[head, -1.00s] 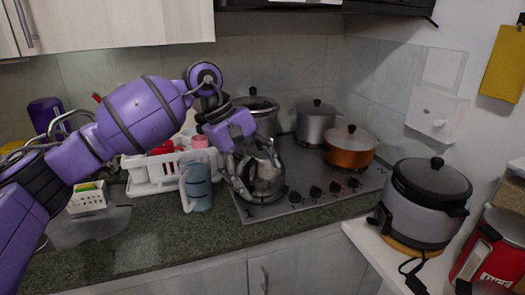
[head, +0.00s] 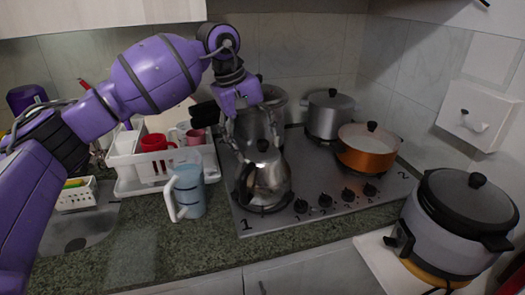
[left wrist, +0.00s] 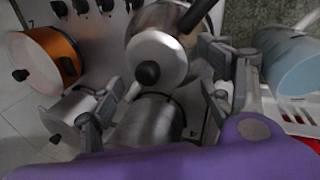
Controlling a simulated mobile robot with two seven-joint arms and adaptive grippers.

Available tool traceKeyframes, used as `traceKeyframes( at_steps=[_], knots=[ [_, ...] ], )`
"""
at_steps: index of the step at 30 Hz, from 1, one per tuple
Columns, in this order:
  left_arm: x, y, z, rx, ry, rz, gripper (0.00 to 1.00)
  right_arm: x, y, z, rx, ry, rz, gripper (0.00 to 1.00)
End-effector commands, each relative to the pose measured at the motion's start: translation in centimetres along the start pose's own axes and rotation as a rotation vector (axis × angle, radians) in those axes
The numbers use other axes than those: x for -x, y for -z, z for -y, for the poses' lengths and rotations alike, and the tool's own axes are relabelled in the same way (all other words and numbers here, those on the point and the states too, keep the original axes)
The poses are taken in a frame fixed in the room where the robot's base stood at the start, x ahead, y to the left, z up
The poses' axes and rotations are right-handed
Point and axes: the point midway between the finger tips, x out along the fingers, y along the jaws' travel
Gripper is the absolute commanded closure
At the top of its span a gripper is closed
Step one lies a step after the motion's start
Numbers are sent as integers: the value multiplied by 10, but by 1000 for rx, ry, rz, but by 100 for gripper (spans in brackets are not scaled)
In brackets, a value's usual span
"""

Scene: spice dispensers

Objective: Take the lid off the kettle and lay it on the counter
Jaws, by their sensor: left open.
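The silver kettle (head: 265,185) stands on the front left of the stove, with a black handle on its left side. Its silver lid (head: 263,157) with a round black knob is seated on top. In the left wrist view the lid (left wrist: 153,55) and knob face the camera. My left gripper (head: 259,146) is open and empty, its fingers pointing down just behind and above the lid, near the knob; I cannot tell whether they touch it. Both fingers (left wrist: 152,105) show apart in the left wrist view. My right gripper is not in view.
A blue pitcher (head: 187,192) and white dish rack (head: 137,186) stand left of the stove. Steel pots (head: 328,115) and an orange pot (head: 366,150) are on the stove. A cooker (head: 455,225) stands at right. Bare counter (head: 170,255) lies in front.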

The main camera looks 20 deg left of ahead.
Motion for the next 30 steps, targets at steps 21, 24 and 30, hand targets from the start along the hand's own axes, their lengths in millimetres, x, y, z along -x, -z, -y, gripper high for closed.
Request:
traceKeyframes(
  at_steps=[21, 24, 30],
  knots=[
    [-30, 0, -1, 0, -1, 0, 66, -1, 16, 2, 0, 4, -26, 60],
    [-30, 0, -1, 0, -1, 0, 74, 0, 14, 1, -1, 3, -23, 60],
    [-30, 0, -1, 0, -1, 0, 76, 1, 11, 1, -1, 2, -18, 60]
  ],
)
